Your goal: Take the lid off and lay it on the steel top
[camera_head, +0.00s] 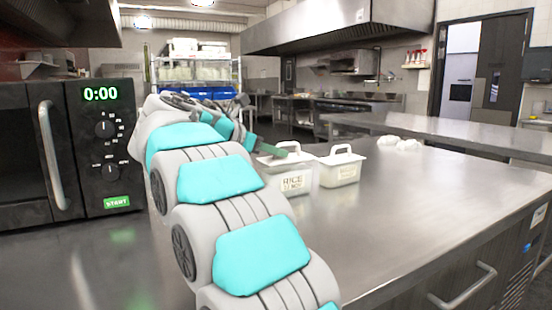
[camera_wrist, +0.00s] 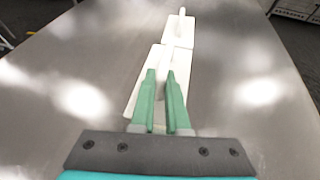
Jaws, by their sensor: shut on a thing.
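A white container labelled RICE (camera_head: 292,183) stands on the steel top (camera_head: 415,185). Its white lid (camera_head: 311,159) lies on it, and I see no clear gap between them. My gripper (camera_head: 284,151) is at the lid's handle from the left, partly hidden behind my arm. In the wrist view, the green fingers of my gripper (camera_wrist: 162,78) are shut on the handle of the near lid (camera_wrist: 133,97). A second white container (camera_head: 343,174) with its own handled lid (camera_head: 342,158) stands just right of the first; its lid shows beyond in the wrist view (camera_wrist: 175,38).
A black microwave (camera_head: 90,150) stands at the left. White lumpy items (camera_head: 400,143) lie on the steel top behind and right of the containers. The steel top is clear in front and to the right. A shelf rack (camera_head: 195,72) stands in the background.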

